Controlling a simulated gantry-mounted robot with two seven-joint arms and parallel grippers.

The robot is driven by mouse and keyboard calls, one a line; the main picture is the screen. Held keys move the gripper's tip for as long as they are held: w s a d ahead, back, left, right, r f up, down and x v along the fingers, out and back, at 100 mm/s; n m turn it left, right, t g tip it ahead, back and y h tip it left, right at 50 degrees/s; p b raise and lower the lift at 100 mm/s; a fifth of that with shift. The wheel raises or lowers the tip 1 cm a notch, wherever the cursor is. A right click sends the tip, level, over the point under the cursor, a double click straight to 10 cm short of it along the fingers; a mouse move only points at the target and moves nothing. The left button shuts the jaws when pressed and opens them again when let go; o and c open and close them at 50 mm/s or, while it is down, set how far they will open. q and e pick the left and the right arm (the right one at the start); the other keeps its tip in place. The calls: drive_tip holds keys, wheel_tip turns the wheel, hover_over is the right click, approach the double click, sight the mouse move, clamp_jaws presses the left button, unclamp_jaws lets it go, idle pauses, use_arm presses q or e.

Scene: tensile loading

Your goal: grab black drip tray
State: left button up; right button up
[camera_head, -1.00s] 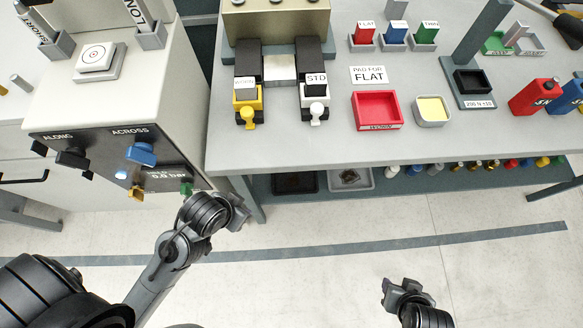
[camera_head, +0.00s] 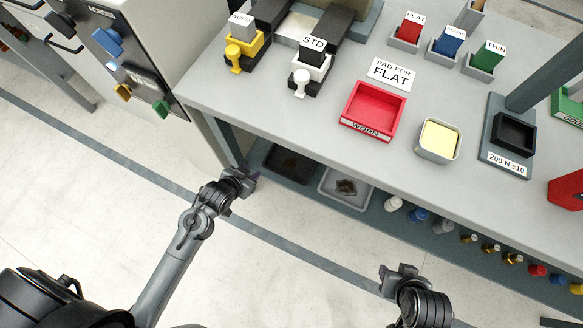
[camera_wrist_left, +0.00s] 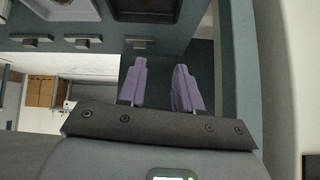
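The black drip tray (camera_head: 290,163) lies on the low shelf under the bench, at its left end. In the left wrist view a black tray (camera_wrist_left: 146,14) shows at the top edge, partly cut off, beyond the fingertips. My left gripper (camera_head: 245,179) is just in front of the shelf, left of and below the tray, apart from it. Its two fingers (camera_wrist_left: 161,64) stand apart with nothing between them. My right gripper (camera_head: 398,272) is over the floor, well away from the shelf, fingers apart and empty.
A grey tray (camera_head: 335,193) with a dark piece in it sits right of the black tray. Bottles (camera_head: 416,214) and knobs line the shelf farther right. The bench top (camera_head: 290,120) overhangs the shelf; a bench leg (camera_head: 222,150) stands at the left. The floor in front is clear.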

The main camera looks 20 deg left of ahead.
sight(270, 154)
use_arm(q)
drive_tip(key=w+a+f+t+b, duration=0.1)
drive_tip(key=w+f+b, duration=0.2)
drive_tip(key=f, duration=0.4)
drive_tip(key=w+a+f+n+t+b, duration=0.1)
drive_tip(key=w+a+f+b, duration=0.1)
drive_tip(key=f+b, duration=0.4)
drive_tip(key=w+a+f+t+b, duration=0.1)
drive_tip(key=w+f+b, duration=0.3)
drive_tip(key=f, duration=0.4)
drive_tip(key=shift+w+a+n+t, duration=0.15)
drive_tip(key=shift+w+n+t, duration=0.15)
drive_tip(key=b+x, duration=0.3)
drive_tip(key=x, duration=0.1)
drive_tip(key=shift+w+f, duration=0.15)
drive_tip(key=shift+w+f+b, duration=0.15)
drive_tip(key=shift+w+b, duration=0.25)
drive_tip(key=shift+w, duration=0.15)
drive_tip(key=shift+w+f+b, duration=0.2)
drive_tip(key=shift+f+b, duration=0.05)
drive_tip(key=shift+b, duration=0.15)
drive_tip(key=b+x, duration=0.3)
drive_tip(key=shift+w+f, duration=0.1)
drive_tip(key=shift+f, duration=0.2)
drive_tip(key=shift+w+f+b, duration=0.1)
drive_tip(key=shift+w+b, duration=0.45)
